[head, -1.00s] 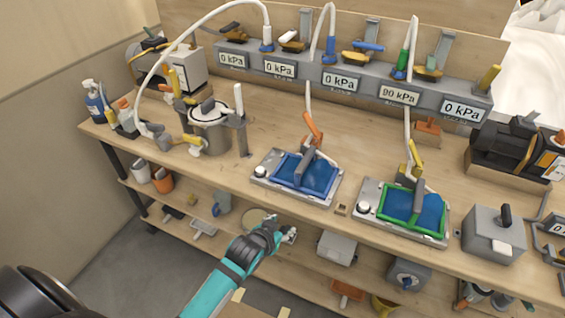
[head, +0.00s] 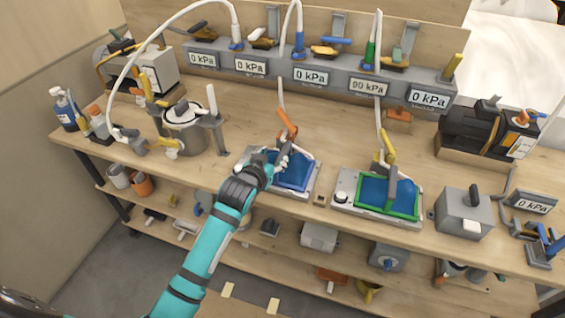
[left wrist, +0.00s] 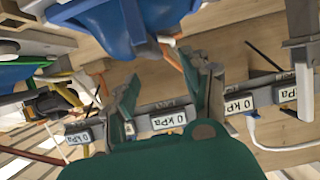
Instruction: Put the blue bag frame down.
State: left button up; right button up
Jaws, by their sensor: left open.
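The blue bag frame (head: 299,178) sits on the left metal plate (head: 305,190) on the bench, with a blue bag inside it. My left gripper (head: 276,160) is at its left side and hides part of it. In the left wrist view my left gripper (left wrist: 165,84) has its fingers apart, with nothing seen between them. A blue frame part (left wrist: 130,22) fills the top of that view, close beyond the fingers. I cannot tell whether the fingers touch the frame. My right gripper is not in view.
A green frame (head: 376,210) with a blue bag lies on the right plate. A metal pot (head: 183,138) stands at left, a grey box (head: 464,212) at right. Hoses run down from the gauge panel (head: 310,76). The fourth gauge reads 90 kPa, the others 0 kPa.

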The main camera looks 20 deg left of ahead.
aim_at(282, 153)
pick_arm(q)
jog(key=shift+d+f+p+x, duration=0.1)
jog(key=shift+d+x, duration=0.05)
jog(key=shift+x, duration=1.05)
jog(key=shift+d+f+p+x, duration=0.1)
jog(key=shift+f+p+x, duration=0.05)
jog(key=shift+x, duration=1.05)
jog(key=shift+d+f+p+x, duration=0.1)
jog(key=shift+d+x, duration=0.05)
jog(key=shift+x, duration=1)
jog(key=shift+s, duration=0.15)
jog(key=shift+c, duration=0.3)
grip_shut()
jog(key=shift+r, duration=0.1)
